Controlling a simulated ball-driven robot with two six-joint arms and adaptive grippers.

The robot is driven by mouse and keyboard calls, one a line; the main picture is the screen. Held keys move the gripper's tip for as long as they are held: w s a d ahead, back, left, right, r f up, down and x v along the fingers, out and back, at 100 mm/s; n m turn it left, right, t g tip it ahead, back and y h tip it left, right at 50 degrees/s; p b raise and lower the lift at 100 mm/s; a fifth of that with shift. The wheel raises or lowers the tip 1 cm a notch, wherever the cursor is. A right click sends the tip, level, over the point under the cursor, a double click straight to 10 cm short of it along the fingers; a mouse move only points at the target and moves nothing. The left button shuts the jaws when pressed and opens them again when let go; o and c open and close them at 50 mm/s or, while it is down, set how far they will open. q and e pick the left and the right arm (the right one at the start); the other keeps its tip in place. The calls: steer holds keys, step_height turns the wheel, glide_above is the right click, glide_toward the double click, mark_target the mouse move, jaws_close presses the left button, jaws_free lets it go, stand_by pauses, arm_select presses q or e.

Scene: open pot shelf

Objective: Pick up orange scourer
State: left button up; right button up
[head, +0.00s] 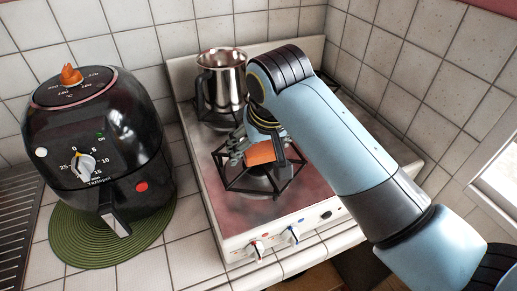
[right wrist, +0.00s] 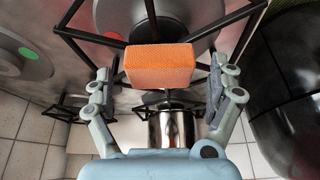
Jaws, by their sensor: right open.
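The orange scourer (head: 260,153) is a small block over the front burner of the stove in the head view. In the right wrist view the scourer (right wrist: 160,64) lies between the two finger tips, with a gap on each side. My right gripper (head: 262,150) reaches down over the front burner from the right. It is open around the scourer, with fingers on both sides in the right wrist view (right wrist: 160,88). I cannot tell exactly what the scourer rests on. My left gripper is not in view.
The stove (head: 225,205) has black grates (head: 240,183) close around the scourer. A metal pot (head: 222,80) stands on the rear burner. A black air fryer (head: 95,140) stands on a green round mat (head: 72,243) at left, with another orange item (head: 71,75) on its top.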

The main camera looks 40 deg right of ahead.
mark_target(259, 148)
steer(key=shift+s, duration=0.1)
steer(key=c, duration=0.9)
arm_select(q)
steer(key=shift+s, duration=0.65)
arm_select(e)
steer(key=shift+c, duration=0.2)
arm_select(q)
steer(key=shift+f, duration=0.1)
arm_select(e)
steer(key=shift+r, duration=0.15)
step_height(259, 148, up, 4)
steer(key=shift+r+b, duration=0.1)
steer(key=shift+b, duration=0.45)
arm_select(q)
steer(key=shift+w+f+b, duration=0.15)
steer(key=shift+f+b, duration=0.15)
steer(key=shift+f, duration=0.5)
arm_select(e)
steer(key=shift+s+d+r, duration=1.1)
steer(key=shift+s+d, duration=0.05)
steer(key=shift+s, duration=0.4)
steer(key=shift+s+d+r, duration=1.1)
steer(key=shift+s+d, duration=0.05)
steer(key=shift+s, duration=0.4)
steer(key=shift+s+d+r, duration=1.1)
steer(key=shift+s+d, duration=0.05)
steer(key=shift+s, duration=0.4)
